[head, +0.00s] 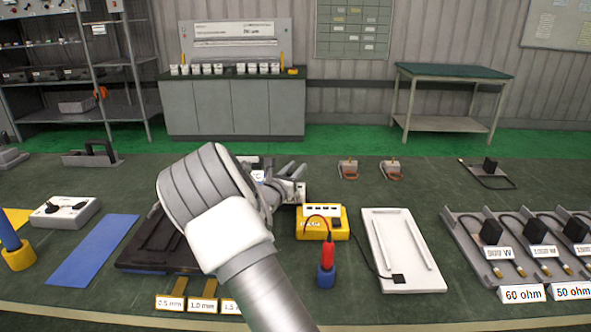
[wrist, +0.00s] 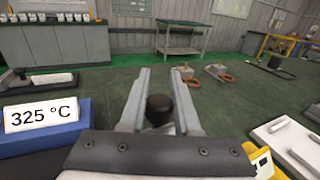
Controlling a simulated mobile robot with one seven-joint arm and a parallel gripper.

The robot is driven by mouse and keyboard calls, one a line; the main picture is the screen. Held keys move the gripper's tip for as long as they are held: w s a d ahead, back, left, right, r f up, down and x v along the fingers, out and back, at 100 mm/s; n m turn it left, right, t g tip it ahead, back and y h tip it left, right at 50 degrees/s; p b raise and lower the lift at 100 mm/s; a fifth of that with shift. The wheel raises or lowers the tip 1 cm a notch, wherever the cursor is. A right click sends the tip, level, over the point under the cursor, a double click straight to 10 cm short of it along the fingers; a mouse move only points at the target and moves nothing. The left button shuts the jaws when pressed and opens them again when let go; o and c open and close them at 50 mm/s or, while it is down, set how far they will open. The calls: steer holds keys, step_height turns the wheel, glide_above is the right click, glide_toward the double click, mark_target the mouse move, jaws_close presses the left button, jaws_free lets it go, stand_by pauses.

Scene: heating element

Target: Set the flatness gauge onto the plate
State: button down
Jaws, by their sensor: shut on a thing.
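My gripper (head: 291,181) is in the middle of the head view. The wrist view shows its two grey fingers (wrist: 160,95) shut around a small black knob (wrist: 159,110). I take the knob to be the handle of the flatness gauge; the rest of the held thing is mostly hidden. A dark flat plate (head: 150,250), which seems to be the heating plate, lies left of and behind my arm, partly covered by it. I cannot tell whether the gauge touches the plate.
A yellow meter (head: 322,231) and a red and blue probe (head: 326,262) stand right of my arm. A white board with rails (head: 395,240) lies beyond them. Thickness labels (head: 203,304) stand at the front. Plug trays (head: 500,250) are at right.

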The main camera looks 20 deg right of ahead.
steer(key=w+a+p, duration=0.2)
steer(key=w+a, duration=0.1)
steer(key=a, duration=0.4)
steer(key=shift+a, duration=0.4)
steer(key=shift+w, duration=0.1)
steer(key=c, duration=0.6)
jaws_free()
steer(key=shift+a, duration=0.15)
steer(key=shift+c, duration=0.2)
steer(key=p+v, duration=0.1)
steer(key=v, duration=1.6)
steer(key=shift+a+r+p, duration=0.1)
steer(key=shift+p, duration=0.3)
